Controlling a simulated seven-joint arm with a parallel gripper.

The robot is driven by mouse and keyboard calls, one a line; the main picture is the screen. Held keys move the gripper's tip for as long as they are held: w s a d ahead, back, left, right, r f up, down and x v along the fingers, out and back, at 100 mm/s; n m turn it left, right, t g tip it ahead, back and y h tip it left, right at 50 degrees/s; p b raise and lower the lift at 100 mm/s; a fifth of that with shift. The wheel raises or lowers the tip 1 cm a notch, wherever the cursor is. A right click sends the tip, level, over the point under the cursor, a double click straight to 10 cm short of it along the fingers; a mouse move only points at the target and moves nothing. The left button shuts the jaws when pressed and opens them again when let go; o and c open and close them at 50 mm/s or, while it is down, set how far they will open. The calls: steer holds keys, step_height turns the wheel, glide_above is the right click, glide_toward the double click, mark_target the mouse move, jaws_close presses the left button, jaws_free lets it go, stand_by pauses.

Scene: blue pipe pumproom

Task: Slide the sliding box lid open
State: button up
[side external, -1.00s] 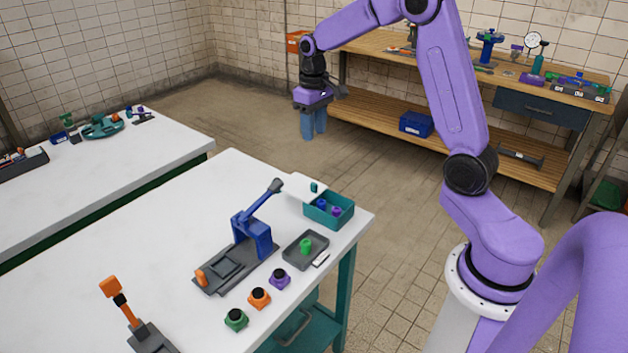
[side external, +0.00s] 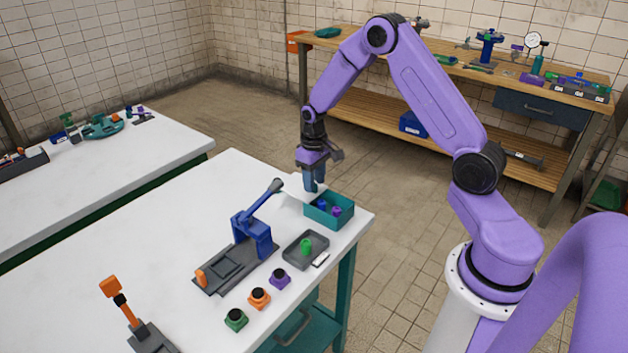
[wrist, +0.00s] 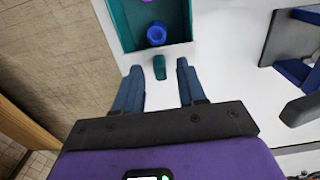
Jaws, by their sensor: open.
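The sliding box (side external: 329,212) is a teal open-topped tray near the table's far right corner. Its white lid (wrist: 160,98) lies off to the box's left in the side view, leaving much of the inside uncovered. A small teal knob (wrist: 160,67) stands on the lid near its edge. A blue piece (wrist: 156,34) and a purple piece (side external: 337,211) show inside the box. My gripper (side external: 314,188) points down over the lid, open. In the wrist view the knob is between the blue fingertips, with gaps on both sides. Fingertip height above the lid is unclear.
A blue lever press (side external: 252,235) stands left of the box. A grey tray (side external: 305,250) with a green piece sits in front of it. Several coloured buttons (side external: 259,298) line the table's front. Open floor lies beyond the table's right edge.

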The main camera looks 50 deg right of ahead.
steer(key=shift+f, duration=0.25)
jaws_close()
steer(key=shift+w, duration=0.1)
steer(key=shift+w, duration=0.55)
jaws_free()
